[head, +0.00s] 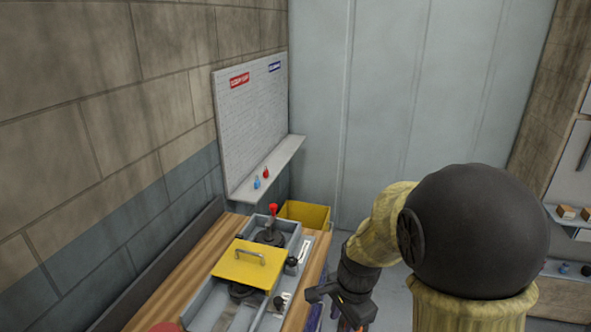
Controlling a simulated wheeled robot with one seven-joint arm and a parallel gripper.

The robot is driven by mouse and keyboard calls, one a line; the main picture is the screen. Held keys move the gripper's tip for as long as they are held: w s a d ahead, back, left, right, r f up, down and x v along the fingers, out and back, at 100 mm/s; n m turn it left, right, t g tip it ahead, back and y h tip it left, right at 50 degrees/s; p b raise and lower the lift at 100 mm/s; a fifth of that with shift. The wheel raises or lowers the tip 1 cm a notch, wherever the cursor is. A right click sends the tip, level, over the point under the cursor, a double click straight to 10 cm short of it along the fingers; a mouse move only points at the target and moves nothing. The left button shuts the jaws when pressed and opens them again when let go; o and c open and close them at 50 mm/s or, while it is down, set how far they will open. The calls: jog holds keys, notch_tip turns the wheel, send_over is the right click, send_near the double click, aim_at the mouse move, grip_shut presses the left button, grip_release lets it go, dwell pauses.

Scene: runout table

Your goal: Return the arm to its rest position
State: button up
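My arm is at the right of the head view, a large dark joint with yellowish links. It bends down to my gripper (343,302), a dark shape low in the picture beside the right edge of the wooden table (313,273). The lower end of the gripper is small and cut by the frame, so I cannot tell whether it is open or shut or holds anything.
On the table is a grey fixture (205,304) with a yellow handled cover (248,262) and a red-knobbed lever (273,213). A yellow bin (307,213) stands behind it. A whiteboard (250,115) has a ledge with red and blue items. Shelves (570,225) stand far right.

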jog(key=s+d+r+n+t+h, duration=0.1)
jog(key=s+d+n, duration=0.4)
jog(key=n, duration=0.7)
jog(key=shift+s+r+t, duration=0.2)
jog(key=shift+s+t, duration=0.3)
jog(key=shift+s, duration=0.5)
